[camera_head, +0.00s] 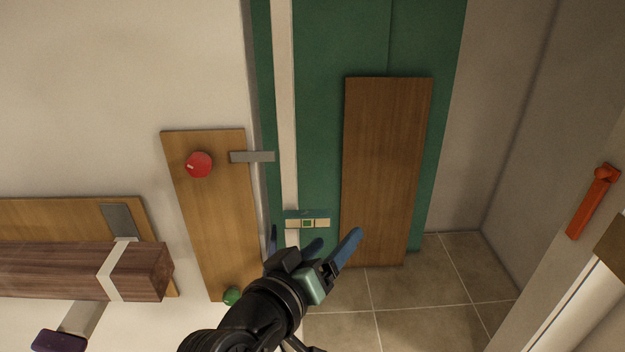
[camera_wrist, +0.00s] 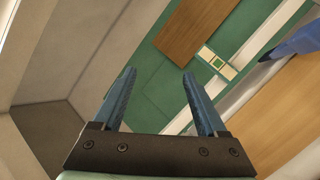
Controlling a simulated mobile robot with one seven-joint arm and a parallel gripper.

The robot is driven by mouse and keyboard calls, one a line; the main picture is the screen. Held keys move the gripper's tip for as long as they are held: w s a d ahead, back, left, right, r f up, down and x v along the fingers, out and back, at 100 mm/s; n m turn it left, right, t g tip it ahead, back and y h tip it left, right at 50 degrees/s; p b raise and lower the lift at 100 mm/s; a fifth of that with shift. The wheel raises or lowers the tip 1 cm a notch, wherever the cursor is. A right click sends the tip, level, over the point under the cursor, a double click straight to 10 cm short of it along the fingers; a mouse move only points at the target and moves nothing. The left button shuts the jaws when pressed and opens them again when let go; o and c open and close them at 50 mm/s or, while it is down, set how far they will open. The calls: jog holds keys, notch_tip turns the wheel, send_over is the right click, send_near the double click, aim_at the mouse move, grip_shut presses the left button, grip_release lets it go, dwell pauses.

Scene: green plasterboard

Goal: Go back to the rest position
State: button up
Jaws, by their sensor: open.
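My gripper (camera_head: 315,243) is in the lower middle of the head view, its blue fingers apart with nothing between them. The wrist view also shows the two fingers (camera_wrist: 158,85) spread and empty. In the head view the gripper is in front of the lower part of the green plasterboard (camera_head: 325,40), near a small beige plate with a green square (camera_head: 320,223). I cannot tell how far the fingers are from that plate. The plate also shows in the wrist view (camera_wrist: 217,63), beyond the right finger.
A wooden panel (camera_head: 385,160) leans on the green board. A wooden board (camera_head: 212,200) on the left carries a red knob (camera_head: 199,164) and a green knob (camera_head: 232,296). A dark wooden beam (camera_head: 60,270) is at lower left. A red-orange handle (camera_head: 593,202) is at right. Tiled floor (camera_head: 430,290) lies below.

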notch_tip(320, 180, up, 14)
jog(key=a+m+t+y, duration=0.1)
jog(key=a+t+y, duration=0.1)
jog(key=t, duration=0.2)
jog(key=s+r+t+y+p, duration=0.1)
jog(key=s+r+t+y, duration=0.2)
jog(key=r, duration=1)
jog(key=s+r+t+y+p, duration=0.1)
jog(key=s+r+t+y, duration=0.1)
jog(key=s+r+t, duration=0.4)
jog(key=s+a+r, duration=0.1)
jog(key=s+r, duration=0.3)
jog(key=r, duration=0.2)
jog(key=shift+s+r+t+y, duration=0.25)
jog(key=shift+r+t+y, duration=0.15)
jog(key=shift+f, duration=0.15)
